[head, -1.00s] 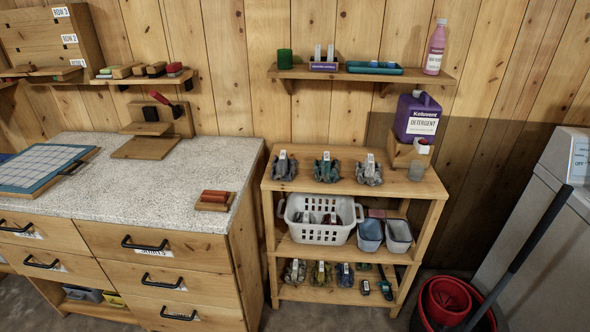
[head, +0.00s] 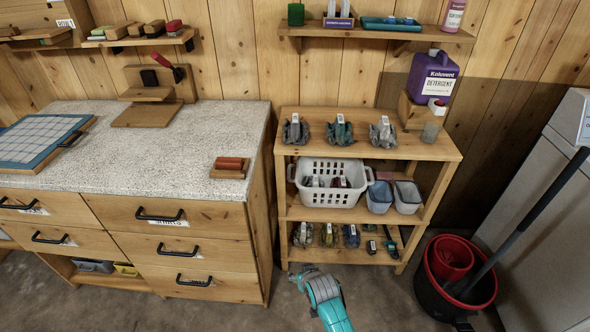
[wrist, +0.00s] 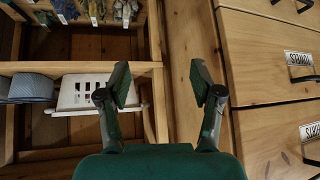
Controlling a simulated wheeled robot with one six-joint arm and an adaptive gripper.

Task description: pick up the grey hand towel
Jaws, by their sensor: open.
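Folded, tagged cloth bundles lie on the wooden shelf unit. On its top board are a dark grey bundle (head: 295,131), a teal-grey bundle (head: 340,132) and a lighter grey bundle (head: 383,134). A grey bundle (head: 303,235) also lies at the left of the bottom board; it shows at the top of the wrist view (wrist: 122,13). I cannot tell which one is the grey hand towel. My gripper (wrist: 160,86) is open and empty in the wrist view, in front of the unit's side near the drawer cabinet, apart from every bundle. The head view does not show its fingers clearly.
A white basket (head: 328,198) and two small bins stand on the middle board. Olive (head: 330,234) and blue (head: 351,236) bundles lie below. A drawer cabinet (head: 180,235) stands left. A red and black bucket (head: 456,275) stands right. Floor in front is clear.

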